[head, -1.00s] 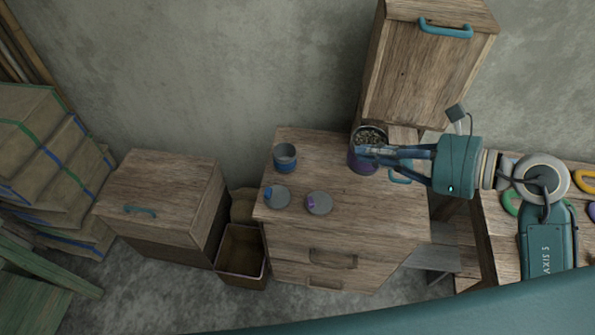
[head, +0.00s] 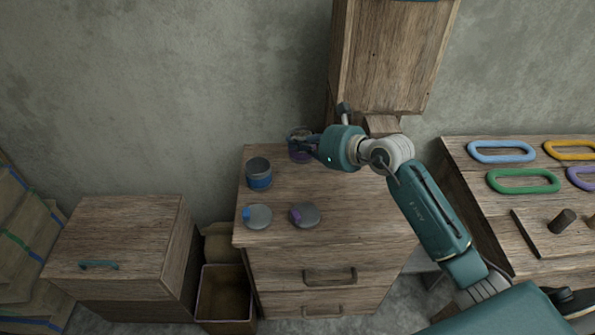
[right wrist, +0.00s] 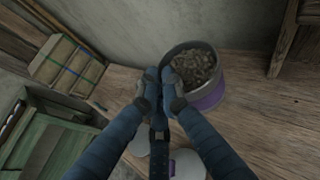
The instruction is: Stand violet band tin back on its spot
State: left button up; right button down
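The violet band tin (head: 300,137) stands upright at the back of the wooden cabinet top (head: 350,200), open and full of dark bits. In the right wrist view the tin (right wrist: 207,92) shows its violet band and dark contents. My right gripper (head: 308,148) reaches it from the right in the head view. In the right wrist view its fingertips (right wrist: 164,82) are together beside the tin's left wall, seemingly against it; the tin is not between them. Where they meet the wall is partly hidden. My left gripper is not in view.
A blue band tin (head: 259,172) stands front-left of the violet one. A lid with a blue mark (head: 258,217) and one with a violet mark (head: 305,215) lie in front. A wooden wall cabinet (head: 392,55) hangs behind. The cabinet top's right part looks clear.

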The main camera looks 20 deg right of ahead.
notch_tip(320, 180, down, 10)
jog(key=shift+f, duration=0.2)
dwell(0.3)
jog(key=shift+f+b, duration=0.2)
jog(key=shift+b, duration=0.15)
jog(key=c, duration=1.9)
grip_release()
jog(key=shift+c, duration=0.2)
jog(key=shift+r, duration=0.15)
